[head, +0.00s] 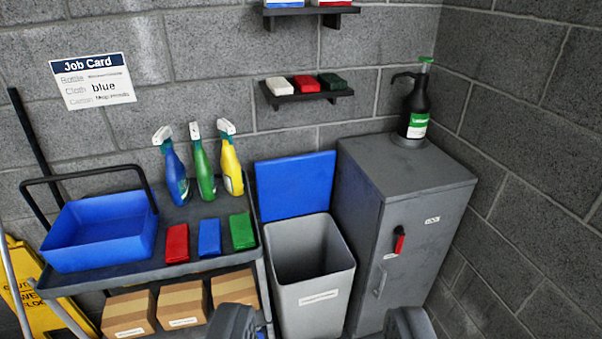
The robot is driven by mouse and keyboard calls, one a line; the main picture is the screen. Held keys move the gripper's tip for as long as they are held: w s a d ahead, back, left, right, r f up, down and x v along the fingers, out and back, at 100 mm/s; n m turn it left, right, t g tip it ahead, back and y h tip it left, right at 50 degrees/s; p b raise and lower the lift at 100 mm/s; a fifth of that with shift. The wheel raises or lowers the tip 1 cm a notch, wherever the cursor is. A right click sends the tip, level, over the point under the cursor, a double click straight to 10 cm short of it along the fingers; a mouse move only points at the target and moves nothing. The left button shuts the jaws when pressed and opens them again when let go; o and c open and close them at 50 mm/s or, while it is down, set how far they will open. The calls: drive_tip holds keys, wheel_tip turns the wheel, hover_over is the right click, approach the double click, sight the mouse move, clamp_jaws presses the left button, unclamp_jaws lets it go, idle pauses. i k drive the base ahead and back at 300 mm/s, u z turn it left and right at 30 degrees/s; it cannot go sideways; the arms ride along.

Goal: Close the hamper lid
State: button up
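The hamper (312,290) is a light grey open-topped bin with a white label on its front. It stands between the cart and the grey cabinet. Its blue lid (295,184) is open, standing upright at the back edge against the wall. The inside of the hamper looks empty as far as I can see. My gripper (320,328) shows at the bottom edge as two dark fingers set wide apart. It is open with nothing between the fingers, in front of the hamper and apart from the lid.
A cart (190,264) on the left holds a blue tray (100,232), spray bottles (204,172) and folded cloths (209,238), with boxes (182,304) below. A cabinet (408,190) on the right bears a black bottle (415,112). A small shelf (306,98) hangs above the lid.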

sight(291, 186)
drive_tip(key=z, duration=0.1)
drive_tip(key=k, duration=0.2)
drive_tip(key=z, duration=0.9)
drive_tip(key=i, duration=2.6)
drive_tip(key=u, duration=1.95)
